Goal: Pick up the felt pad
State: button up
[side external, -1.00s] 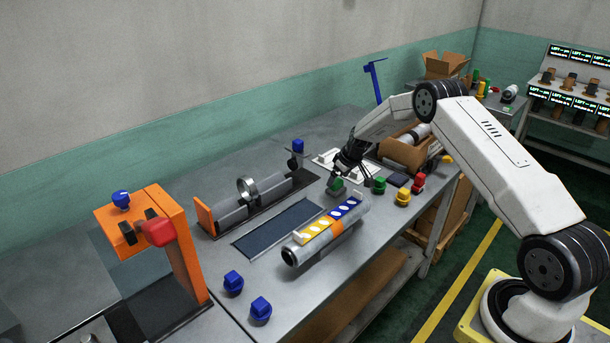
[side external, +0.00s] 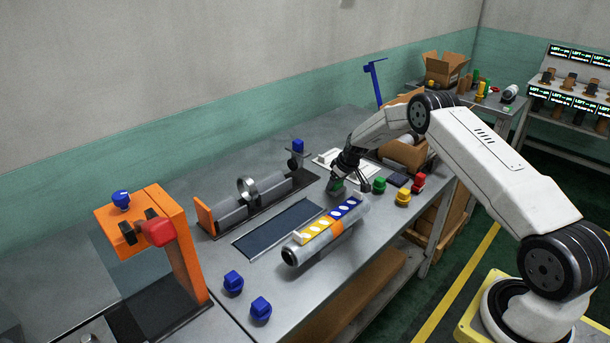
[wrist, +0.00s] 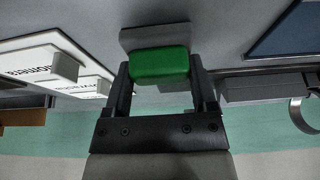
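The felt pad, which I take to be the grey block with a green grip (wrist: 160,66), lies on the grey workbench near its middle. Its grey base (wrist: 155,36) shows beyond the green part in the wrist view. In the side view the pad (side external: 337,187) is partly hidden by my gripper. My gripper (wrist: 161,78) is down at the pad, with one finger on each side of the green grip. The fingers are very close to its sides. I cannot tell whether they press on it.
Green (side external: 379,185), yellow (side external: 403,198) and red (side external: 418,182) knobbed pieces stand to the right. A grey cylinder with yellow and blue panels (side external: 303,254) lies in front. A dark blue mat (side external: 277,229) and a winder with a metal ring (side external: 247,190) are to the left.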

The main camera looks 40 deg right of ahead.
jog(key=c, duration=0.6)
jog(key=shift+c, duration=0.2)
jog(key=shift+r, duration=0.1)
jog(key=shift+r, duration=0.8)
jog(key=s+a+r, duration=0.1)
jog(key=s+r, duration=0.2)
jog(key=s+a+r, duration=0.1)
jog(key=s+r, duration=0.3)
jog(key=s+a+r, duration=0.2)
jog(key=s+r, duration=0.1)
jog(key=s, duration=0.1)
jog(key=shift+a+r, duration=0.1)
jog(key=shift+r, duration=0.05)
jog(key=shift+s+a+r, duration=0.2)
jog(key=shift+s+r, duration=0.05)
jog(key=shift+s, duration=0.3)
jog(key=shift+s+a+r, duration=0.15)
jog(key=shift+s+r, duration=0.05)
jog(key=shift+s, duration=0.3)
jog(key=a, duration=0.4)
jog(key=a+r, duration=0.1)
jog(key=a, duration=0.7)
jog(key=shift+s+a+r, duration=0.15)
jog(key=shift+s+r, duration=0.05)
jog(key=shift+r, duration=0.2)
